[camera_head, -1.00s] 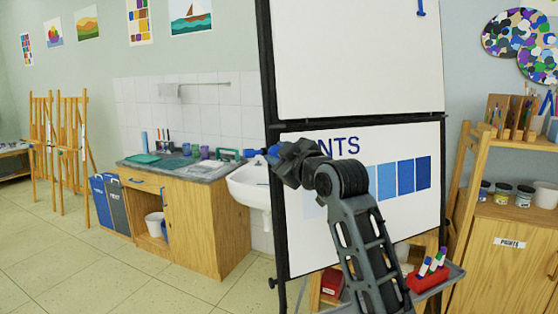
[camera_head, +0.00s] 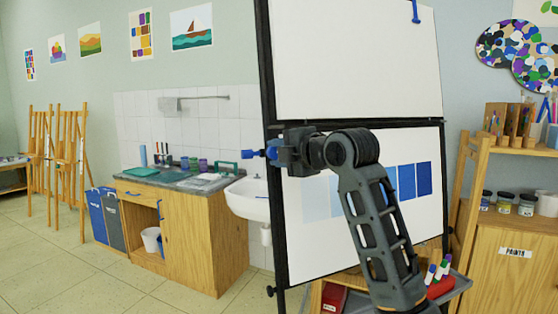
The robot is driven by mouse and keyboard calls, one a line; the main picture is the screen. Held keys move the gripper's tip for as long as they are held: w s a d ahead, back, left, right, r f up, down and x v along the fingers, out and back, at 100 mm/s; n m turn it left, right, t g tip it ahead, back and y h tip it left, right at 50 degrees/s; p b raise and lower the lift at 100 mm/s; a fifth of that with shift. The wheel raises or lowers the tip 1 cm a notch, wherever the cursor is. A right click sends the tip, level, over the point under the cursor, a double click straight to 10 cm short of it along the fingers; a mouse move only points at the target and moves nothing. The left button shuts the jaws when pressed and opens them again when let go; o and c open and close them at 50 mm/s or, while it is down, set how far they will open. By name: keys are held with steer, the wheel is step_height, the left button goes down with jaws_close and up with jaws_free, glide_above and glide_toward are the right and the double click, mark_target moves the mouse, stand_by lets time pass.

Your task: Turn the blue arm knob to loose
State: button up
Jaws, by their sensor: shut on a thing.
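The blue arm knob (camera_head: 272,149) sits at the left black post of the standing board, level with the bar between its two panels. A small blue end (camera_head: 248,153) sticks out to its left. My gripper (camera_head: 279,151) comes from the right, in front of the board, and its jaws are shut on the knob. The jaws and wrist hide part of the knob and the post behind it. The knob's exact angle and any loose or tight marking cannot be made out.
The board's lower panel (camera_head: 310,255) is close behind my arm. A tray with a red holder of markers (camera_head: 440,287) is near my forearm at the lower right. A wooden shelf (camera_head: 478,170) stands right. A sink (camera_head: 245,200) and cabinet stand left; the floor before them is clear.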

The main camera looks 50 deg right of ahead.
steer(key=shift+n+g+b, duration=0.7)
steer(key=shift+n+b, duration=0.65)
steer(key=shift+n, duration=2.05)
steer(key=shift+a, duration=0.1)
steer(key=o, duration=1)
steer(key=shift+r, duration=0.1)
steer(key=shift+o, duration=0.2)
steer(key=b+v, duration=0.1)
steer(key=v, duration=0.6)
steer(key=shift+s, duration=0.35)
steer(key=shift+a, duration=0.1)
